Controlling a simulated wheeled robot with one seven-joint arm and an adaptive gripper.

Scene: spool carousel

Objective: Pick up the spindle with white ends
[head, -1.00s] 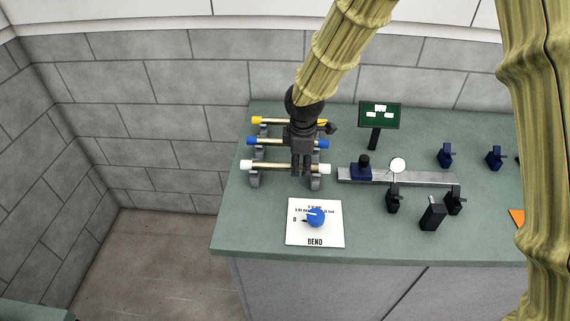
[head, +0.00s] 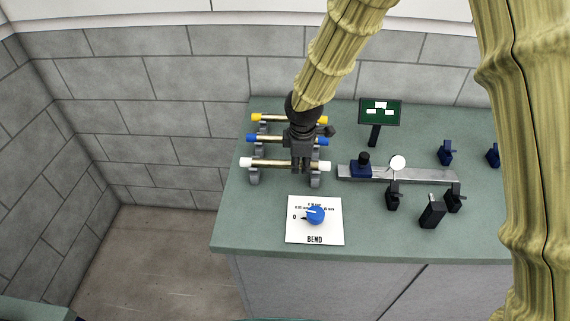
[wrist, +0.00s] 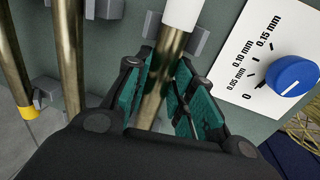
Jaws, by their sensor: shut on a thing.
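The spindle with white ends (head: 270,164) is a brass rod nearest the front of the rack, lying level across it. My gripper (head: 301,168) reaches down from above and is shut on the rod, right of its middle. In the wrist view the brass shaft (wrist: 166,62) passes between the teal finger pads, and one white end (wrist: 182,12) shows beyond them. The rod is at or just above its grey supports (head: 315,181); I cannot tell whether it still touches them.
Behind it lie a blue-ended spindle (head: 264,139) and a yellow-ended spindle (head: 275,118). In front is a white card with a blue knob (head: 315,215). To the right are a metal bar (head: 430,175), a green display (head: 380,111) and several dark blocks.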

